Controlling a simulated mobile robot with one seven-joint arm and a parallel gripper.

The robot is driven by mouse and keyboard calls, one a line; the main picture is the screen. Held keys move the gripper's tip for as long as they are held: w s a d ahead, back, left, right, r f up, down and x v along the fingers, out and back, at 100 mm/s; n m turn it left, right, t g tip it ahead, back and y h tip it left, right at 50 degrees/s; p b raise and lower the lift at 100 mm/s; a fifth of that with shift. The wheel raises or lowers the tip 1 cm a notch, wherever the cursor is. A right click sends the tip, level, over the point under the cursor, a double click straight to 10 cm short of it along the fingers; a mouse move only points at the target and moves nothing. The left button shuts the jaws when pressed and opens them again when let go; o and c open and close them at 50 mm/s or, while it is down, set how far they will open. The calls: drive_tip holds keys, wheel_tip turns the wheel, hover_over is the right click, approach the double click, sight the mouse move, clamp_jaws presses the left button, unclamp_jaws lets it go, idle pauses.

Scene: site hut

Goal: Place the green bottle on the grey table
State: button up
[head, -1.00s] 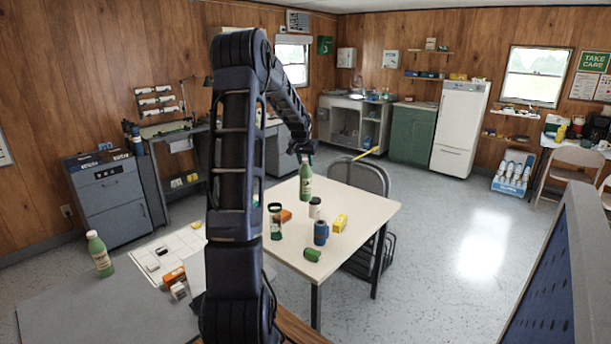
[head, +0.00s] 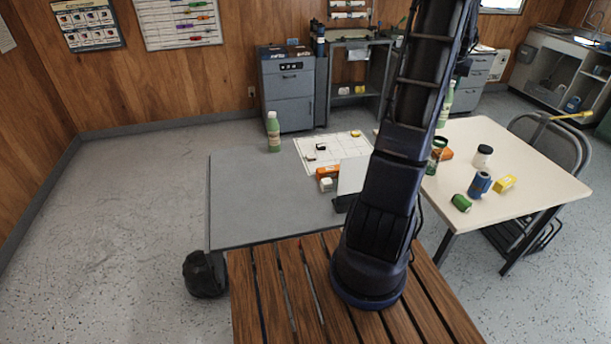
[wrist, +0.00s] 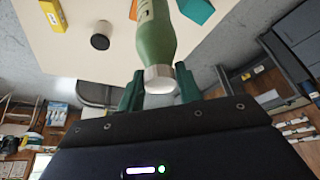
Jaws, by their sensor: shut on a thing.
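A green bottle (wrist: 155,38) with a white cap is between the two fingers of my gripper (wrist: 158,88) in the wrist view. The fingers are shut on its cap end. In the head view this bottle (head: 445,104) shows partly behind my arm, at the far left side of the cream table (head: 490,215); I cannot tell whether its base touches the top. The grey table (head: 240,205) is left of my arm. A second green bottle (head: 273,133) stands upright near its back edge.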

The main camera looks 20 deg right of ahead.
drive_tip(key=w+a+n+t+y, duration=0.1)
drive_tip(key=w+a+n, duration=0.3)
drive_tip(key=a, duration=0.6)
drive_tip(key=w+a+n+y, duration=0.1)
drive_tip(key=w+a+n, duration=0.1)
drive_tip(key=w+a, duration=0.65)
drive_tip(key=w+a+n+t+y, duration=0.15)
drive_tip(key=w+a, duration=0.25)
drive_tip(key=a, duration=0.7)
drive_tip(key=a+n+g+y, duration=0.25)
drive_tip(key=a+n, duration=0.75)
drive_tip(key=a, duration=2.5)
wheel_tip(320, 180, down, 19)
drive_tip(key=shift+s+d+t, duration=0.2)
drive_tip(key=shift+s+t, duration=0.05)
drive_tip(key=shift+t, duration=0.15)
drive_tip(key=shift+f, duration=0.1)
drive_tip(key=o, duration=1.2)
